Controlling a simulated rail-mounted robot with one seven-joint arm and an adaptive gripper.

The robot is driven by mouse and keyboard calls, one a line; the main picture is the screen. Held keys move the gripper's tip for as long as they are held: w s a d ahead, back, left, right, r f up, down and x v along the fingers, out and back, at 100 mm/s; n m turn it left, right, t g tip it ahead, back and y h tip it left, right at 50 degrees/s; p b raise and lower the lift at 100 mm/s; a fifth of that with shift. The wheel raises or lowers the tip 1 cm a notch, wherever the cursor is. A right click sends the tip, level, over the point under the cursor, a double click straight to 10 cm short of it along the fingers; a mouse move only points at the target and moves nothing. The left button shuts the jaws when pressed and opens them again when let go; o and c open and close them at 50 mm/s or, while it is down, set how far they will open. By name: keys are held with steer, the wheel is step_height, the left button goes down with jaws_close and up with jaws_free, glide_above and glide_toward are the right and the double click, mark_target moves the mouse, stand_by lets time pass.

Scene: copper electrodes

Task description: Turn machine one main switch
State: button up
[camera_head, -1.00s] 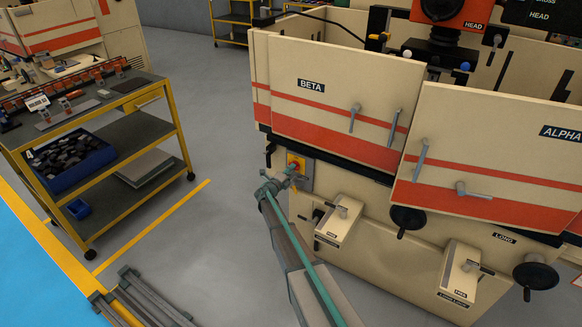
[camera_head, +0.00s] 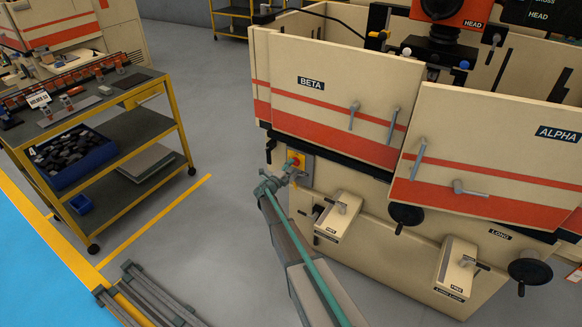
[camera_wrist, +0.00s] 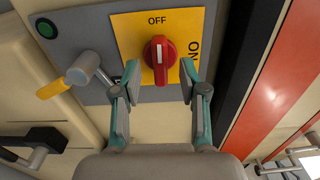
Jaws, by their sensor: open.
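The main switch is a red rotary knob (camera_wrist: 159,54) on a yellow plate (camera_wrist: 186,22) marked OFF at the top and ON at the right. The knob's white mark points up toward OFF. My gripper (camera_wrist: 159,76) is open in the wrist view, with one finger on each side of the knob's lower part and a gap on both sides. In the head view my gripper (camera_head: 288,177) is at the small switch panel on the machine's left side. The knob is a small red spot (camera_head: 294,160) there, partly hidden by my gripper.
In the wrist view a lever with a yellow tip (camera_wrist: 72,82) and a green button (camera_wrist: 46,28) sit left of the plate. The machine's BETA door (camera_head: 330,105) overhangs above right. A trolley (camera_head: 160,90) stands at left; the floor between is clear.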

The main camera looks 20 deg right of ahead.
steer(key=shift+v, duration=2.5)
